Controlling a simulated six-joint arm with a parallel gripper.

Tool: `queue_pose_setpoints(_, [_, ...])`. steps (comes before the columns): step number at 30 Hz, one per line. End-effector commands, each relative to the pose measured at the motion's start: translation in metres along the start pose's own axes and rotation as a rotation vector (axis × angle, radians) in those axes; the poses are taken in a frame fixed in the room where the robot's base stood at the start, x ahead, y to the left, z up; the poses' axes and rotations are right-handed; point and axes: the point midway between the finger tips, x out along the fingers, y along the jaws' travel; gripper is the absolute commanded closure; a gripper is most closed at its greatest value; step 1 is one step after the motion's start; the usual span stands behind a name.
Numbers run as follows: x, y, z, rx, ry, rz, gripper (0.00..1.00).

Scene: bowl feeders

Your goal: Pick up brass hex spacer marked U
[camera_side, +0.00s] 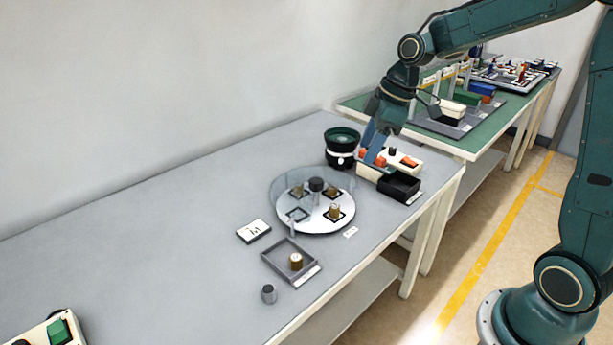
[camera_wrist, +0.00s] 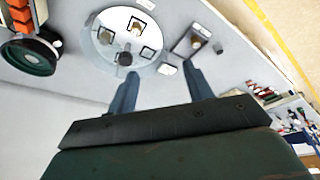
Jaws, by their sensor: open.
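Several brass hex spacers are in view; no U mark is readable on any of them. My gripper (camera_side: 373,152) is beyond the plate, near the black bin and bowl feeder, apart from the spacers. In the wrist view its two fingers (camera_wrist: 162,90) are spread with nothing between them.
A dark post (camera_side: 316,185) rises from the plate, with a clear curved guard around its back. A black bowl feeder (camera_side: 341,147) and black bin (camera_side: 399,187) stand behind. A marked card (camera_side: 253,231) and small grey cylinder (camera_side: 269,293) lie nearer. The table's left is mostly clear.

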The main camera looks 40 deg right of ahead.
Motion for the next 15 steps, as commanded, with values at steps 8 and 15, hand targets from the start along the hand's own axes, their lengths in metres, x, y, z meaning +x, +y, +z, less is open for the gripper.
queue_pose_setpoints(8, [0.05, 0.048, 0.011, -0.135, 0.03, -0.076, 0.49])
queue_pose_setpoints(15, [0.083, 0.073, 0.022, -0.226, 0.066, -0.117, 0.49])
